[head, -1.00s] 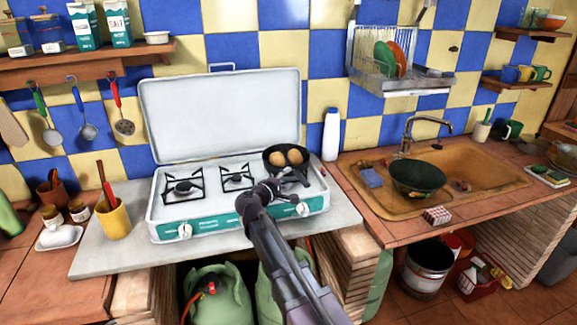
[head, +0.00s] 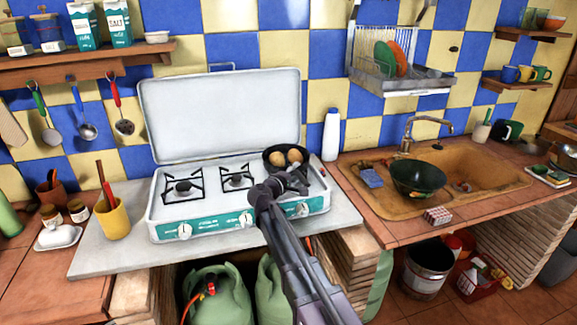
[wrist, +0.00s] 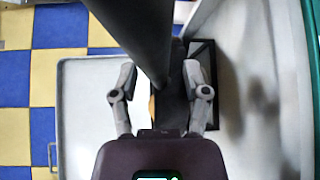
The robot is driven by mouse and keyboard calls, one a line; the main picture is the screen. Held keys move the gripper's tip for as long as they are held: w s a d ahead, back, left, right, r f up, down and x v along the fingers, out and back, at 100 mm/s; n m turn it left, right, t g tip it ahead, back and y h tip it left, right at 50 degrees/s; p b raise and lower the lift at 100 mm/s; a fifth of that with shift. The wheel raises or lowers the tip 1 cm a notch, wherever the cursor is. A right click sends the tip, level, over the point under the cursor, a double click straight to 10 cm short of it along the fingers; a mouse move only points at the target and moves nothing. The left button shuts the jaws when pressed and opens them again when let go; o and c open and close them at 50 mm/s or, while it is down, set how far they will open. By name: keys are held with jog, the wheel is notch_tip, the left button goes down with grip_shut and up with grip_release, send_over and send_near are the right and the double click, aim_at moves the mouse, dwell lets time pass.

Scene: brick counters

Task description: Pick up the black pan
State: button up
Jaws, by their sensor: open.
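The black pan (head: 270,153) sits on the right burner of the white stove, with two brown round items (head: 286,157) in it. My gripper (head: 282,182) is just in front of the pan and hides its near side and handle. In the wrist view my gripper (wrist: 166,82) is open, with its two fingers apart. A long dark shape (wrist: 128,32) runs in from the top towards the space between the fingers; I cannot tell for sure whether it is the handle. No grip on the pan shows.
The stove (head: 160,220) has a raised white lid (head: 220,115) behind the burners. A yellow cup (head: 113,220) stands left and a white bottle (head: 331,135) right of it. A dark bowl (head: 418,180) rests at the sink (head: 490,180).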

grip_shut()
jog(key=shift+r, duration=0.2)
dwell(0.4)
jog(key=shift+r+p, duration=1.7)
jog(key=shift+p, duration=0.2)
jog(key=s+d, duration=0.2)
jog(key=s, duration=0.5)
jog(key=s+d+r+p, duration=0.1)
jog(key=s, duration=0.7)
jog(key=shift+s+d, duration=0.25)
jog(key=shift+d, duration=0.1)
jog(key=shift+r, duration=0.1)
